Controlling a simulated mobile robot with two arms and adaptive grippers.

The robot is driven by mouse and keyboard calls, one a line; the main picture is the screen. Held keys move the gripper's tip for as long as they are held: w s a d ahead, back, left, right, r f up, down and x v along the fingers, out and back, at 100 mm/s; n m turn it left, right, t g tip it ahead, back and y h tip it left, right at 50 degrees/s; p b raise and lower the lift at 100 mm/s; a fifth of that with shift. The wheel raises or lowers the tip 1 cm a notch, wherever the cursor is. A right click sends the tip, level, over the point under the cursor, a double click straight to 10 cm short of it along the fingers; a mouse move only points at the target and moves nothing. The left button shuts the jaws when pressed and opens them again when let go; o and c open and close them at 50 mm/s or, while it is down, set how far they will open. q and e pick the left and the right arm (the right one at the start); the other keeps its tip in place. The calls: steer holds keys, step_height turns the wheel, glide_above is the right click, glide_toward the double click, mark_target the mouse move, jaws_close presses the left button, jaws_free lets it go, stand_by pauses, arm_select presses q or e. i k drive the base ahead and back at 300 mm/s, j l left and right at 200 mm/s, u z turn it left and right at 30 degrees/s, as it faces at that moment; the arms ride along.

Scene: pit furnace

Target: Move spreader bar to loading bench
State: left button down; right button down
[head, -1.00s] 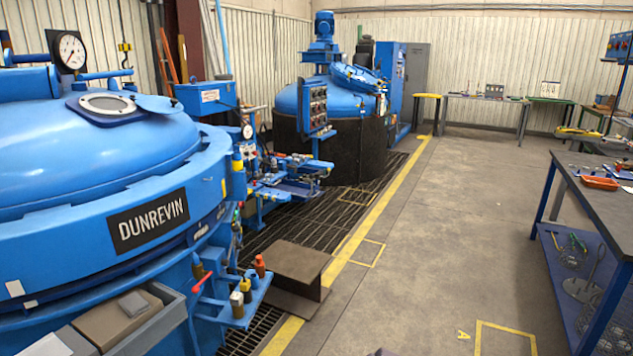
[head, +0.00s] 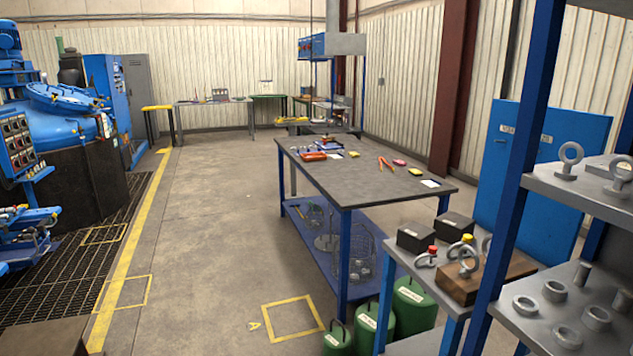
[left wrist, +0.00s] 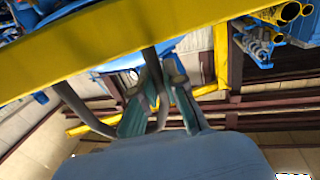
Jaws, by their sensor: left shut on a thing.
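My left gripper (left wrist: 160,88) shows in the left wrist view, its fingers closed on a grey rod of the spreader bar. The spreader bar (left wrist: 70,62) is a thick yellow beam crossing the upper part of that view at a slant, close to the camera, with grey rods at it. Neither the gripper nor the bar shows in the head view. A workbench with a dark top and blue legs (head: 385,188) stands mid-room in the head view; I cannot tell whether it is the loading bench. My right gripper is in neither view.
The workbench carries an orange tray (head: 314,156) and small tools. A shelf rack (head: 530,312) with eyebolts and rings stands near right, with green canisters (head: 410,305) beside it. Open concrete floor (head: 215,220) lies left of the bench, beyond it floor grating (head: 75,245).

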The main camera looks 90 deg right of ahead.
mark_target(355, 182)
steer(key=z, duration=1.25)
steer(key=i+l+z, duration=0.15)
steer(key=z, duration=0.85)
steer(key=i, duration=4.45)
steer(key=i+z, duration=0.2)
steer(key=z, duration=0.2)
steer(key=i+z, duration=0.2)
steer(key=z, duration=1.45)
